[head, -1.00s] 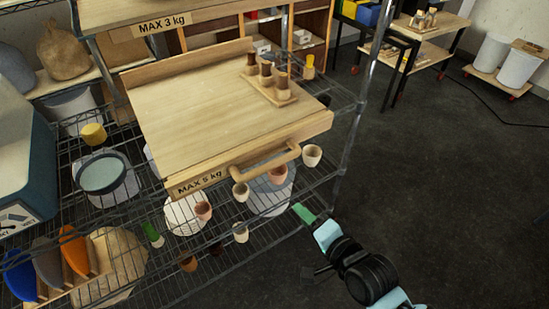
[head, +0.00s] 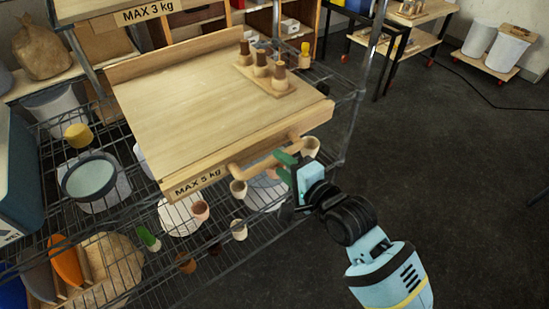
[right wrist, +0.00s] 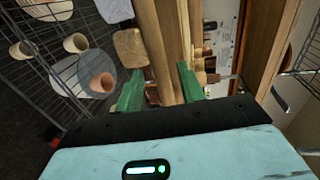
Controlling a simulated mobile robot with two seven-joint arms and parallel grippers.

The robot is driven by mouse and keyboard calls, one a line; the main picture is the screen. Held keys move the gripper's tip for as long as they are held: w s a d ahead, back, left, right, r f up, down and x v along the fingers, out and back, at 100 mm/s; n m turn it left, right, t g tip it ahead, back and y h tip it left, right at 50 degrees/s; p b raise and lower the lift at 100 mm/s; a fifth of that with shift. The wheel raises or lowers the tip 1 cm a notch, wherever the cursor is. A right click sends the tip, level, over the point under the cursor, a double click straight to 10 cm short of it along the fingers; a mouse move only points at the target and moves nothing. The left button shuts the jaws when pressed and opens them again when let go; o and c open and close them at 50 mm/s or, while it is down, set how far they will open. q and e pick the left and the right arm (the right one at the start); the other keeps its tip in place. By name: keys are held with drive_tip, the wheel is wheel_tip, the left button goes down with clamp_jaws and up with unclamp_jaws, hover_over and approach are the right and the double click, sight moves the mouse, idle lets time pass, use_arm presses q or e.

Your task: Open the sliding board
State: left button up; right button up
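The sliding board (head: 200,105) is a pale wooden shelf board marked MAX 5 kg on the wire rack. Its rounded wooden handle (head: 250,168) runs along its front edge. My right gripper (head: 285,158) is at the right part of the handle, and its green fingers partly cover it. In the right wrist view, the two green fingers (right wrist: 160,90) stand apart on either side of a wooden bar that looks like the handle (right wrist: 155,45). Firm contact cannot be made out. My left gripper is not in view.
A small wooden stand with several brown-topped pegs (head: 265,78) sits on the board. Small pots (head: 239,230) and a round basin (head: 89,177) are on the wire shelf (head: 115,240) below. The dark floor (head: 450,160) to the right is clear.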

sight(277, 161)
drive_tip(key=shift+x, duration=1.85)
clamp_jaws()
